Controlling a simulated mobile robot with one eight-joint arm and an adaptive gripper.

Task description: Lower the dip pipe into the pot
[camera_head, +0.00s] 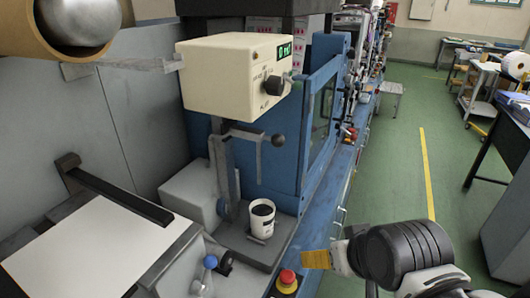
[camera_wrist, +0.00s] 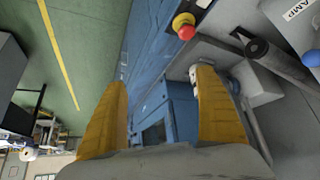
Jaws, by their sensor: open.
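The pot (camera_head: 262,219) is a white cup with a dark filling, standing upright on a grey plate below the cream box (camera_head: 238,76) in the head view. Under the box hang grey metal parts with a lever ending in a dark ball knob (camera_head: 278,140). I cannot tell for sure which of these parts is the dip pipe. My gripper (camera_head: 316,259), with yellow fingers, is to the right of the pot and apart from it. In the wrist view its fingers (camera_wrist: 158,98) are spread with nothing held between them.
A red emergency button (camera_head: 287,278) on a yellow base sits at the machine's front edge, close to my gripper; it also shows in the wrist view (camera_wrist: 185,26). A blue-knobbed lever (camera_head: 210,263) stands left of it. The green floor (camera_head: 405,140) at right is open.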

